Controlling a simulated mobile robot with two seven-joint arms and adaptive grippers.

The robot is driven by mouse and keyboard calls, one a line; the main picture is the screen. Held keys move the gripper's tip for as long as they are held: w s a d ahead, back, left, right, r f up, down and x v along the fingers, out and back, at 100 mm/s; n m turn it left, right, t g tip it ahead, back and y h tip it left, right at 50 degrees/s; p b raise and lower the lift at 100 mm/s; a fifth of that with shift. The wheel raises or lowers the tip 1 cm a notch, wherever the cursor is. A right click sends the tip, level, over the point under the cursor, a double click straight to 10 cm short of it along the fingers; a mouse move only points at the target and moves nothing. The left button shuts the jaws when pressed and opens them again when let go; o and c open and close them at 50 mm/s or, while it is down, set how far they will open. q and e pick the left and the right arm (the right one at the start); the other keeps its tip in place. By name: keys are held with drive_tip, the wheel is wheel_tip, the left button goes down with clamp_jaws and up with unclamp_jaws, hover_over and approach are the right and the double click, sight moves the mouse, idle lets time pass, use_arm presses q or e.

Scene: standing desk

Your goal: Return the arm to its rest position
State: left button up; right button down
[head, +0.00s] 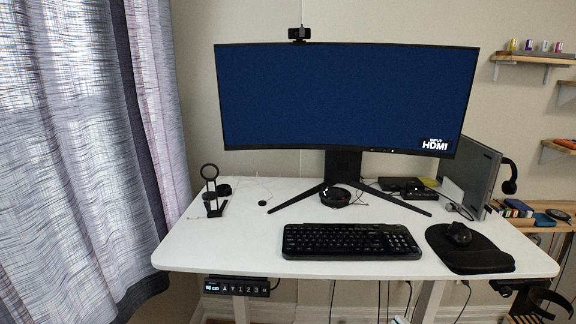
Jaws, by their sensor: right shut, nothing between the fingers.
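My left gripper is not in view. The white standing desk (225,246) fills the middle of the view, and no arm reaches over its top.
A curved monitor (340,100) stands at the back. A keyboard (350,241), a mouse (458,234) on a black pad (470,259) and a small stand (211,190) are on the desk. A height panel (237,287) hangs under the front edge. Curtains (70,150) hang at left.

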drive_tip(key=s+a+f+m+g+h, duration=0.1)
drive_tip(key=s+a+f+m+g, duration=0.2)
drive_tip(key=s+f, duration=0.6)
drive_tip(key=s+a+f+m+g+h, duration=0.2)
drive_tip(key=s+f+m, duration=0.6)
drive_tip(key=f, duration=0.6)
drive_tip(key=shift+s+a+m+g, duration=0.3)
drive_tip(key=shift+s+a+g, duration=0.15)
drive_tip(key=shift+s+g, duration=0.3)
